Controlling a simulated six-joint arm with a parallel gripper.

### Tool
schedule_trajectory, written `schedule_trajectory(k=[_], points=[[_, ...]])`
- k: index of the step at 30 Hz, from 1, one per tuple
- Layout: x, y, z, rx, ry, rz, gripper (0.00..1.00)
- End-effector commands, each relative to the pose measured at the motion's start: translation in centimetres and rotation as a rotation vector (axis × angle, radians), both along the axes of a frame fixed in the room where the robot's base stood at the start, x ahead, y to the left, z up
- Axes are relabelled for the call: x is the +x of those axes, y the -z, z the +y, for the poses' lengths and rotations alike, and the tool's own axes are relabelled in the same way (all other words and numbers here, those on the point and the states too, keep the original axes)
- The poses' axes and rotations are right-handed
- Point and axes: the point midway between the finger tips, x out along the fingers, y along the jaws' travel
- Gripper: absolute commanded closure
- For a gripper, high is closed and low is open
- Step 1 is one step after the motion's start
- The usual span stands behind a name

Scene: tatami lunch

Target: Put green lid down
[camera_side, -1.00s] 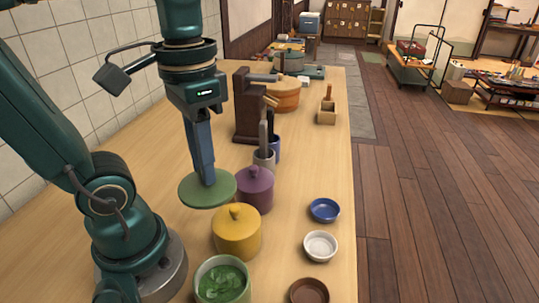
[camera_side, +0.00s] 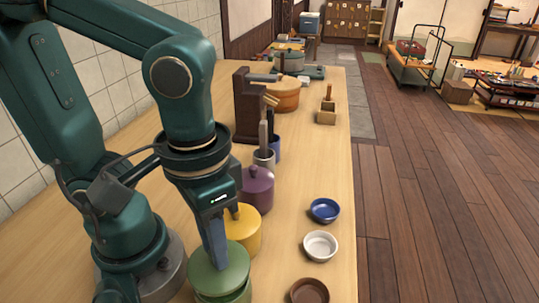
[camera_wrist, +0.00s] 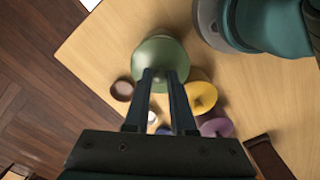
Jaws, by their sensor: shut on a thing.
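The green lid (camera_side: 220,268) is in my gripper (camera_side: 218,262), which is shut on its knob. In the side view the lid is over the green pot (camera_side: 232,297), whose wall shows just below it. Whether the lid touches the rim or hovers slightly above it, I cannot tell. The wrist view shows the green lid (camera_wrist: 160,52) as a round disc beyond my two fingers (camera_wrist: 158,76). The pot's contents are hidden beneath the lid.
A yellow lidded pot (camera_side: 246,237) stands close behind the green pot, then a purple lidded pot (camera_side: 258,190). Blue (camera_side: 324,210), white (camera_side: 320,246) and brown (camera_side: 309,291) bowls line the right side. Bare table lies between pots and bowls.

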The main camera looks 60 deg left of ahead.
Motion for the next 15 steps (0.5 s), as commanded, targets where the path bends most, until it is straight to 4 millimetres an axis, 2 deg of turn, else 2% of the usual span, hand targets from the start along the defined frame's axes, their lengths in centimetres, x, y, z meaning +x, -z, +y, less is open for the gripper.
schedule_trajectory(k=[3,6,15], points=[[-0.1,1.7,0.1,0.005,0.000,0.006,1.00],[-0.1,2.5,0.1,0.003,0.000,0.004,1.00],[0.0,2.7,0.1,0.001,0.000,0.000,1.00]])
